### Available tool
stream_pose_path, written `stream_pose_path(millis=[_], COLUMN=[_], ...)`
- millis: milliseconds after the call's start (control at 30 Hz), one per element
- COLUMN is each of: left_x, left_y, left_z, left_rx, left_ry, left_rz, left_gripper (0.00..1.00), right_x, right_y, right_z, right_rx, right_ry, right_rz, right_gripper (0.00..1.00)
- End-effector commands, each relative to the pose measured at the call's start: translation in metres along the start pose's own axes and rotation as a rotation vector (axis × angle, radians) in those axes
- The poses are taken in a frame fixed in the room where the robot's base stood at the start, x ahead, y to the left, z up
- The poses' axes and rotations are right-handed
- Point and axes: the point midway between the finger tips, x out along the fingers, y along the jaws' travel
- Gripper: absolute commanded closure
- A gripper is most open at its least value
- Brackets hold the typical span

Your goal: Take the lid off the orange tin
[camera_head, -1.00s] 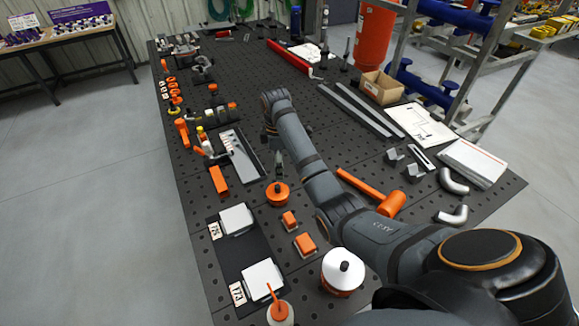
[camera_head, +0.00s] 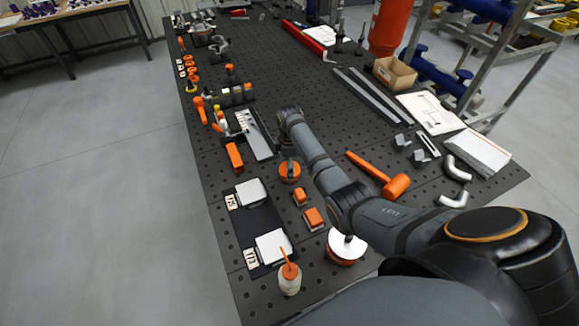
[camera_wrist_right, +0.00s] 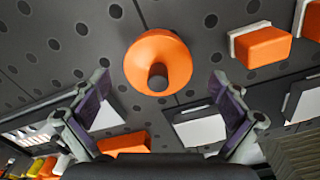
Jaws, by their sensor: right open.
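A round orange tin (camera_head: 290,173) with an orange top and a dark knob stands on the perforated table in the head view. In the right wrist view its orange lid (camera_wrist_right: 140,62) and dark knob (camera_wrist_right: 158,77) show from above. My right gripper (camera_wrist_right: 160,85) is open and empty, its fingers spread to either side of the knob in the picture, apart from the lid. In the head view my right gripper (camera_head: 287,158) is over the tin and partly covers it. A second tin with a white top (camera_head: 342,246) stands nearer, partly behind my arm. My left gripper is not in view.
Two small orange blocks (camera_head: 314,217) lie right of the orange tin. An orange mallet (camera_head: 385,180) lies right of my arm.

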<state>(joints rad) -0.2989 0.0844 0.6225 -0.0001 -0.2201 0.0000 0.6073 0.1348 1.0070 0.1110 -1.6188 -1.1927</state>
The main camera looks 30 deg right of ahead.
Motion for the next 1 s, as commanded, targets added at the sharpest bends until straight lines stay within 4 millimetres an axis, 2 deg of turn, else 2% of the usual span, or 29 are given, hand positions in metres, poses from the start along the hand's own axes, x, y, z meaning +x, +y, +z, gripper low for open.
stream_pose_path(millis=[100, 200, 600, 900, 1000], left_x=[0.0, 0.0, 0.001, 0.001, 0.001], left_y=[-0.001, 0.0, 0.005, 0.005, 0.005], left_z=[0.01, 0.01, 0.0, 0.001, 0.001], left_rx=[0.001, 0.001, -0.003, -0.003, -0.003], left_ry=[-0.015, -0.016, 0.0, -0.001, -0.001], left_rz=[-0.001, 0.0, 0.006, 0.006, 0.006], left_gripper=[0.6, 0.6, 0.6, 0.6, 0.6], right_x=[0.001, 0.001, 0.001, 0.003, 0.004], right_y=[0.0, 0.0, 0.0, 0.0, -0.001], right_z=[0.0, 0.0, 0.0, 0.001, 0.001], right_rx=[0.0, 0.0, 0.0, 0.0, 0.0], right_ry=[0.0, 0.0, 0.0, -0.002, -0.002], right_rz=[0.001, 0.001, 0.001, 0.0, -0.001], right_gripper=[0.01, 0.04, 0.58, 0.99, 1.0])
